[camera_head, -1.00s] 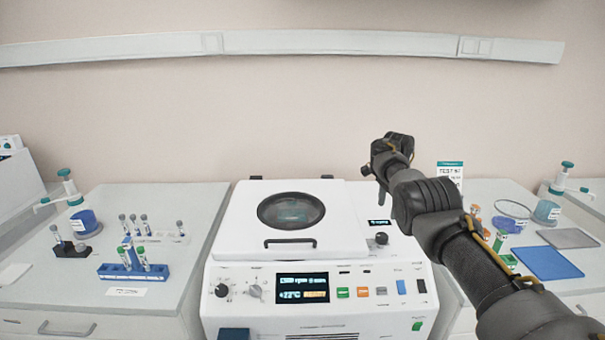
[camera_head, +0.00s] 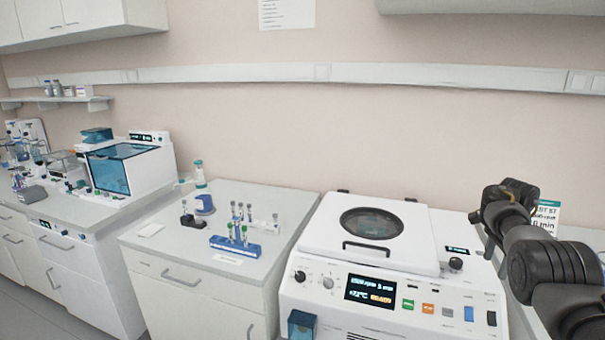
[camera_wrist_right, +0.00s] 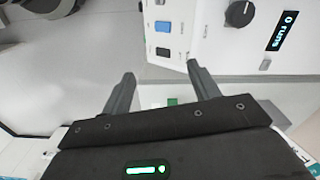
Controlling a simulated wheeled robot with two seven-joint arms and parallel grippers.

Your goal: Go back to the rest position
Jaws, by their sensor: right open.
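My right gripper (camera_head: 490,240) hangs at the right of the head view, over the right side of the white centrifuge (camera_head: 330,250). In the right wrist view its two fingers (camera_wrist_right: 155,80) are spread apart with nothing between them. Beyond the fingertips the wrist view shows the centrifuge panel with a blue switch (camera_wrist_right: 163,28), a dark knob (camera_wrist_right: 239,13) and a small display (camera_wrist_right: 282,32). The centrifuge lid (camera_head: 325,221) is down. My left gripper does not show in either view.
A blue rack (camera_head: 236,248) with several tubes stands on the counter left of the centrifuge. Further left is a white device with a blue window (camera_head: 122,168). A sign (camera_head: 546,216) stands behind my right arm. The air above the left counters is clear.

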